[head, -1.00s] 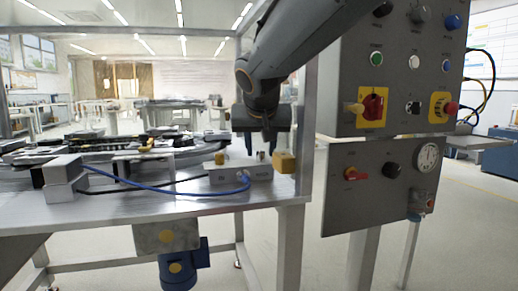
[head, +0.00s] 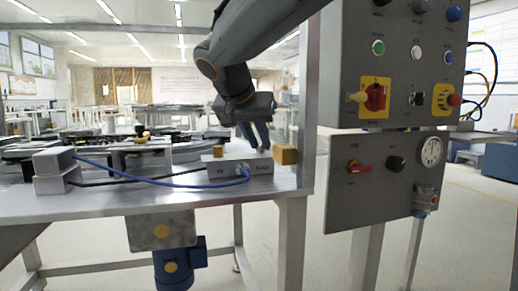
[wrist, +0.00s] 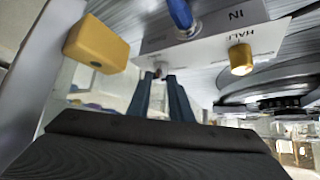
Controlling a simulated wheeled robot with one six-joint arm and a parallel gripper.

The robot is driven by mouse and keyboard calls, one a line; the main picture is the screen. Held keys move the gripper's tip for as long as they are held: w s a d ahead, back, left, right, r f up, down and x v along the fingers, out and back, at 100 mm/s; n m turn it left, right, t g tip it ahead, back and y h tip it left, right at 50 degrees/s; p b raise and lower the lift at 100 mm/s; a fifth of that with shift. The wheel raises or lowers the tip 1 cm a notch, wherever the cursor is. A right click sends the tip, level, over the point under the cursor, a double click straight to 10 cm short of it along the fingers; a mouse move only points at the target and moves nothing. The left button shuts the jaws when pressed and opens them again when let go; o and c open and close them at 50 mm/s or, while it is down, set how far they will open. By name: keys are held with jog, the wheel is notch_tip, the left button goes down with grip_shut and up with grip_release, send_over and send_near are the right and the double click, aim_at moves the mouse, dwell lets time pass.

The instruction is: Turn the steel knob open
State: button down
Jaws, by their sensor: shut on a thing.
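The steel knob (wrist: 156,73) is small and sits at the edge of a pale valve box (wrist: 215,28); in the head view the box (head: 225,171) lies on the bench and the knob is mostly hidden behind my fingers. My gripper (wrist: 159,76) is shut on the knob, with one dark finger on each side of it. In the head view my gripper (head: 258,147) is tilted, its fingertips at the top of the box's right part. A brass knob (wrist: 241,58) stands on the other end of the box, near a printed label.
A yellow block (head: 286,154) stands close to the right of my gripper, beside a metal post (head: 306,110). A blue hose (head: 190,184) plugs into the box front. A control panel (head: 345,60) stands further right. The bench front (head: 120,207) is clear.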

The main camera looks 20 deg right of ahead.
jog(key=m, duration=0.1)
jog(key=m+g+h, duration=0.1)
jog(key=shift+w+a+m+g+h+p, duration=0.2)
jog(key=shift+a+m+g+h+p, duration=0.1)
jog(key=shift+m, duration=0.1)
jog(key=m+g+h+p, duration=0.1)
jog(key=m+g+p, duration=0.1)
jog(key=m, duration=0.1)
jog(key=shift+w+m+g+p, duration=0.15)
jog(key=shift+m+g+p, duration=0.15)
jog(key=m+g+h+p, duration=0.1)
jog(key=m+g+p, duration=0.1)
jog(key=m+p, duration=0.1)
jog(key=shift+w+g+p, duration=0.15)
jog(key=shift+g+p, duration=0.15)
jog(key=m+g+p, duration=0.2)
jog(key=m+p, duration=0.1)
jog(key=shift+w, duration=0.2)
jog(key=shift+f+m+g, duration=0.1)
jog(key=shift+m+g, duration=0.2)
jog(key=shift+m, duration=0.1)
jog(key=c, duration=1.6)
grip_release()
